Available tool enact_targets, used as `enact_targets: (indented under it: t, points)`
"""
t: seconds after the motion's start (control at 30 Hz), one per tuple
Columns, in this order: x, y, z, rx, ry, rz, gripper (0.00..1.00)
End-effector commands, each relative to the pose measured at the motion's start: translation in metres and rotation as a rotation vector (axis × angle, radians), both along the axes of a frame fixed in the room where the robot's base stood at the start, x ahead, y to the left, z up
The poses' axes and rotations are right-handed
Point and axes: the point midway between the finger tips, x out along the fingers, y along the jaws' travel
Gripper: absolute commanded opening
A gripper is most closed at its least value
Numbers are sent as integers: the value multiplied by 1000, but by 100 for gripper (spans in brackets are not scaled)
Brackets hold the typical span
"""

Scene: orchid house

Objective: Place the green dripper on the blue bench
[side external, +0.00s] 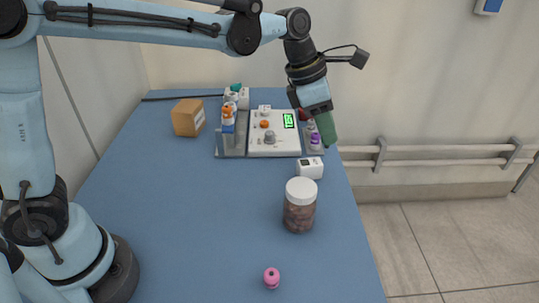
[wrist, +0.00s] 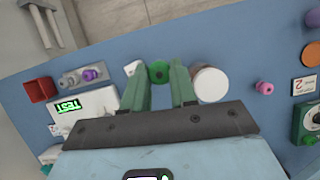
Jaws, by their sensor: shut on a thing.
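My gripper (side external: 328,130) has green fingers and is over the right edge of the bench, beside the white panel, in the side view. In the wrist view my gripper (wrist: 162,78) is shut on the green dripper (wrist: 158,71), a small round piece with a dark centre, between the fingertips. The dripper cannot be made out apart from the green fingers in the side view. The blue bench (side external: 190,220) spreads below; it also fills much of the wrist view (wrist: 235,50). The dripper appears to be held above it.
A white panel with a green display (side external: 275,140) and a rack with a purple dripper (side external: 315,139) stand at the back. A white box (side external: 310,168), a lidded jar (side external: 300,210), a pink dripper (side external: 272,278) and a cardboard box (side external: 188,118) stand around. The front left is clear.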

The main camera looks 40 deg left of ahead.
Motion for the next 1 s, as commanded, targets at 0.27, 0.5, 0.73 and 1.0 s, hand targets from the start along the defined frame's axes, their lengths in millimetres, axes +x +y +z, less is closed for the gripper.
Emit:
enact_targets:
  t: [0.27,0.5,0.73,1.0]
  points:
    - [-85,-108,-31,-1,1,-306,0]
    - [-161,-162,-52,-1,2,-520,0]
    - [-196,-178,-62,-1,2,-611,0]
    - [-198,-180,-95,-2,1,-618,0]
